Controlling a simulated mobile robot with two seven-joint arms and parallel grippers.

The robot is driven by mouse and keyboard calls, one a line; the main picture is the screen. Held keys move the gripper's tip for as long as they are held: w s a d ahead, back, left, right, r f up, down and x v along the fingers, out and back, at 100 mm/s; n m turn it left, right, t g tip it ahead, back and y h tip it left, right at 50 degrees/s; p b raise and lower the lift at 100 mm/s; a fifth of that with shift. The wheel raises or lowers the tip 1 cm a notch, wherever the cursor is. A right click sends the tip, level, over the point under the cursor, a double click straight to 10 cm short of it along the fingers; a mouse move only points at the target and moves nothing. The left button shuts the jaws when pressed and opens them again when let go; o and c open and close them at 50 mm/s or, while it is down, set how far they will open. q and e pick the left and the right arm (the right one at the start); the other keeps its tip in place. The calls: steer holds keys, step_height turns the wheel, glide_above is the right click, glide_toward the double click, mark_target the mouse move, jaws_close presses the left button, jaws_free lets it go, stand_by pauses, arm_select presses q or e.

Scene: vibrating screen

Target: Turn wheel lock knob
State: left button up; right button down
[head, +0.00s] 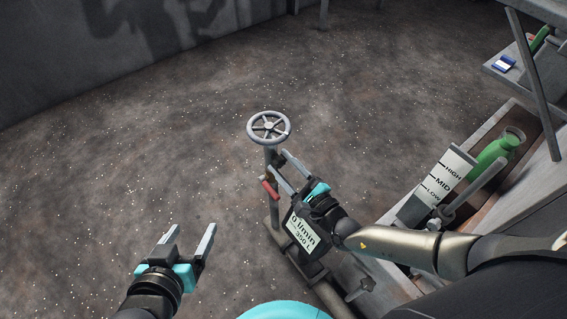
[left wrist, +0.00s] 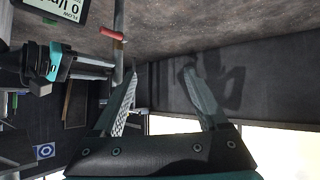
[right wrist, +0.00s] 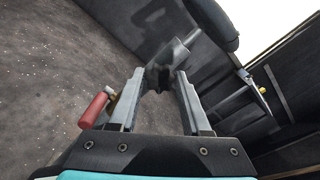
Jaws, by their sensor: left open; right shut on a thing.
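The grey handwheel (head: 269,127) sits on top of an upright pipe (head: 274,208). Its dark rim (right wrist: 213,22) shows at the top of the right wrist view. My right gripper (head: 279,162) is just below the wheel, at the pipe. In the right wrist view its fingers are shut on a small dark knob (right wrist: 160,78) on the stem. The fingers hide part of the knob, and its turn angle cannot be told. My left gripper (head: 191,230) is open and empty over the floor, left of the pipe.
A red lever handle (head: 269,188) sticks out from the pipe close to my right gripper. A flow display (head: 303,232) stands below it. A level gauge (head: 446,174) and a green bottle (head: 493,154) are at the right. The floor at the left is clear.

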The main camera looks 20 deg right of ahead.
arm_select(q)
steer(key=shift+s+a+f+g+y+p, duration=0.3)
steer(key=shift+s+a+g, duration=0.2)
steer(key=shift+a, duration=0.1)
arm_select(e)
steer(key=shift+f+n, duration=0.1)
steer(key=shift+n, duration=1.9)
arm_select(q)
steer(key=shift+a, duration=0.1)
arm_select(e)
steer(key=shift+c, duration=2)
jaws_free()
steer(key=shift+s, duration=0.1)
steer(key=shift+s+d, duration=0.3)
steer(key=shift+s, duration=0.3)
steer(key=p+v, duration=0.3)
steer(key=v, duration=0.6)
steer(key=shift+s, duration=0.1)
arm_select(q)
steer(key=s+a+f+g+y, duration=0.1)
steer(key=s+a+g+y, duration=0.1)
steer(key=s+a+g, duration=0.2)
steer(key=shift+s+a+f+n+g+p, duration=0.2)
steer(key=shift+a+f+n+g+p, duration=0.15)
steer(key=shift+a, duration=0.2)
arm_select(e)
steer(key=shift+v, duration=2.3)
arm_select(q)
steer(key=shift+r, duration=0.1)
